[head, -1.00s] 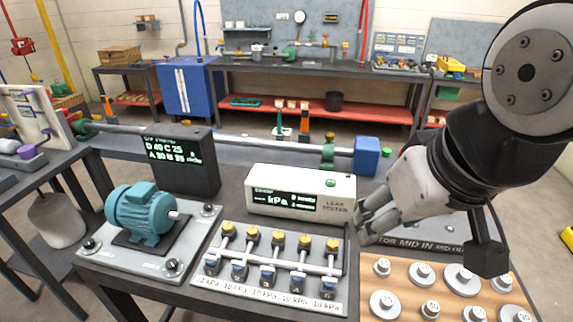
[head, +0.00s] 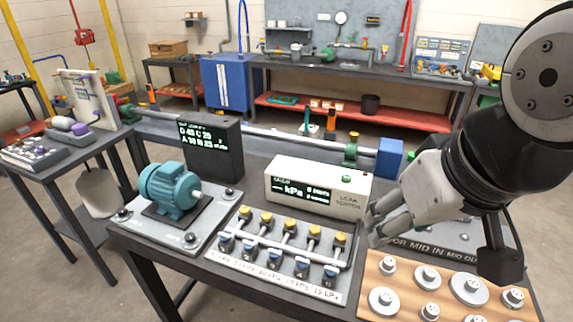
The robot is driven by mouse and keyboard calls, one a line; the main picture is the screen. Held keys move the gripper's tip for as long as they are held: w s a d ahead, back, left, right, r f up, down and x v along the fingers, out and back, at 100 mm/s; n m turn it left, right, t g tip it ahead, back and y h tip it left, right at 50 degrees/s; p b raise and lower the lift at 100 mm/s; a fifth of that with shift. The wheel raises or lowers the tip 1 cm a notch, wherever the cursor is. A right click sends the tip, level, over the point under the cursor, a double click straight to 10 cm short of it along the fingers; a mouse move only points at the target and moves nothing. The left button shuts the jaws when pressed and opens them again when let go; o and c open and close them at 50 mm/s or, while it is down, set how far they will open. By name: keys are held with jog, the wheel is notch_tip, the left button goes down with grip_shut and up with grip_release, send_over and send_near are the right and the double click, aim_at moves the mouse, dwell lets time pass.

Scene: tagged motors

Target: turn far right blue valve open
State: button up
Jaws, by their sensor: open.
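A valve manifold (head: 290,290) lies on the front of the bench. It has a row of yellow-capped fittings along the back and a row of small blue valves along the front. The far right blue valve (head: 330,273) sits at the right end of the front row. Its exact handle angle is too small to tell. My gripper (head: 374,224) is open and empty. It hangs to the right of and above the manifold, near the right end of the leak tester, apart from the blue valve. My arm comes in from the right edge.
A white leak tester (head: 318,188) with a kPa display stands behind the manifold. A teal motor (head: 170,190) on a grey plate and a dark display box (head: 211,148) stand left. A wooden board (head: 405,290) with several metal weights lies right of the manifold.

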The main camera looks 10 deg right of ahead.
jog(key=w+f+n+g+h, duration=0.1)
jog(key=w+f+n+g, duration=0.2)
jog(key=w+f+n, duration=0.55)
jog(key=n+g+y, duration=0.1)
jog(key=n+g, duration=0.1)
jog(key=n, duration=0.4)
send_near(332, 270)
notch_tip(332, 270, down, 8)
jog(key=shift+w+f+b, duration=0.1)
jog(key=shift+f+b, duration=0.15)
jog(key=shift+b, duration=0.3)
grip_shut()
